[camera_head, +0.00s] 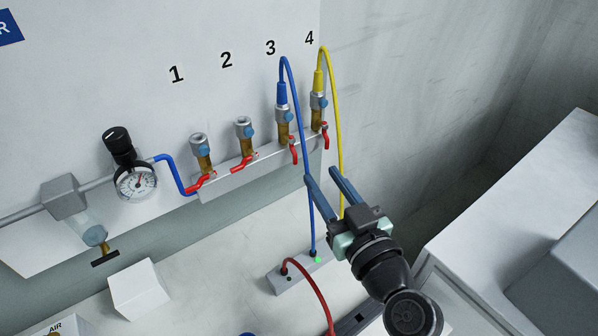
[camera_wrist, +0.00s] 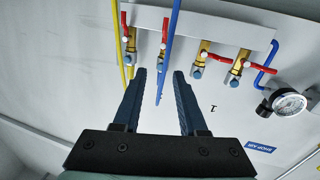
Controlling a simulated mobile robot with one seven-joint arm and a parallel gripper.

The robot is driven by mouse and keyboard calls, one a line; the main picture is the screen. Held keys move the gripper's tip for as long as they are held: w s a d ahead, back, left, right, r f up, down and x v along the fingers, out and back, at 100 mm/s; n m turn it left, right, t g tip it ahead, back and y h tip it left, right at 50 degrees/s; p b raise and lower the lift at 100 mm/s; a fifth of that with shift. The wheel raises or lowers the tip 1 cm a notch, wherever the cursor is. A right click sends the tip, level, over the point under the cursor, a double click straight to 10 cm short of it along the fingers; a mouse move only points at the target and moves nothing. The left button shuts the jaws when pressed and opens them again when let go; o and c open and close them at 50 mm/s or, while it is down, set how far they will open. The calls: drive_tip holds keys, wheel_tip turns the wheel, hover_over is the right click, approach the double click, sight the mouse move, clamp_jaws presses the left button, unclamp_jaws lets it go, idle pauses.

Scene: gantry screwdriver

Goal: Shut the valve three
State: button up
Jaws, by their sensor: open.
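Valve three (camera_head: 283,131) is a brass valve under the number 3 on the wall manifold, with a blue hose (camera_head: 303,130) plugged into its top. Its red lever (camera_head: 294,153) hangs downward. My gripper (camera_head: 320,174) is open and empty, below and in front of valves three and four, apart from the lever. In the wrist view, turned upside down, valve three (camera_wrist: 161,58) and its red lever (camera_wrist: 165,30) lie beyond my open fingertips (camera_wrist: 159,74). The blue hose (camera_wrist: 171,50) runs down close to the fingers; whether it touches them I cannot tell.
Valve four (camera_head: 317,118) at right has a yellow hose (camera_head: 338,110) and a downward lever. Valves one (camera_head: 201,155) and two (camera_head: 243,132) have levers pointing left. A gauge (camera_head: 136,183) is at left. A grey block (camera_head: 296,274) with a red hose lies below.

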sight(296, 161)
wheel_tip(296, 161, down, 5)
drive_tip(key=s, duration=0.1)
drive_tip(key=shift+y, duration=0.3)
drive_tip(key=x, duration=0.6)
drive_tip(key=p+x, duration=0.1)
drive_tip(key=x, duration=0.5)
drive_tip(key=shift+w+d+f, duration=0.15)
drive_tip(key=shift+w+f, duration=0.05)
drive_tip(key=shift+f, duration=0.05)
drive_tip(key=shift+c, duration=0.4)
clamp_jaws()
